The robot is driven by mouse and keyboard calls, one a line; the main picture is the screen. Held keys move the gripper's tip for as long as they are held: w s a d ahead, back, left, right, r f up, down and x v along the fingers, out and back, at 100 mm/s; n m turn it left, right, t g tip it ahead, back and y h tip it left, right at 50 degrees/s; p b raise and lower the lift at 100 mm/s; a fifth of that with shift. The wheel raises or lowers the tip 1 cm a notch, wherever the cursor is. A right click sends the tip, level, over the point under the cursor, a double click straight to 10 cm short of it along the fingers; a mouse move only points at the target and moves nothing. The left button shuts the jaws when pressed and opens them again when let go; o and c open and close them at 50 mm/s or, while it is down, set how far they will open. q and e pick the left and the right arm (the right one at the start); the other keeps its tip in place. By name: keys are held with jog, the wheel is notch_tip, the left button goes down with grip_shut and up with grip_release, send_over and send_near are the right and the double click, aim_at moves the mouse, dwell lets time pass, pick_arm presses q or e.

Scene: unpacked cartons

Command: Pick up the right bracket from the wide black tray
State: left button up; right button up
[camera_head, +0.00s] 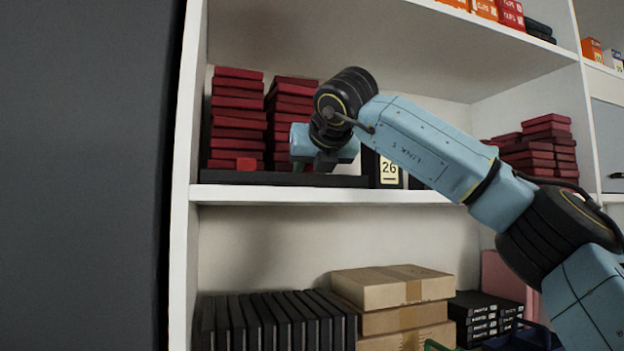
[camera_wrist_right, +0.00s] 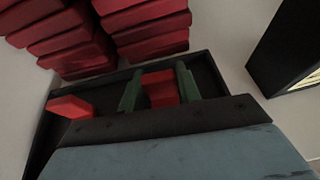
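The wide black tray (camera_head: 285,179) lies on the middle shelf; its rim also shows in the right wrist view (camera_wrist_right: 38,150). The right bracket, a small red piece (camera_wrist_right: 161,88), lies in it between my right gripper's two green fingers (camera_wrist_right: 159,90). The fingers stand on either side of it, with a narrow dark gap at the left finger. Another red bracket (camera_head: 246,164) lies at the tray's left end and also shows in the wrist view (camera_wrist_right: 70,107). My left gripper is not in view.
Stacks of dark red boxes (camera_head: 238,115) stand close behind the tray. A black box marked 26 (camera_head: 389,171) stands just to its right. More red boxes (camera_head: 545,143) are at the far right. The shelf above and the left upright (camera_head: 187,200) bound the space.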

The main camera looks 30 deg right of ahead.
jog(key=c, duration=0.4)
jog(key=shift+c, duration=0.2)
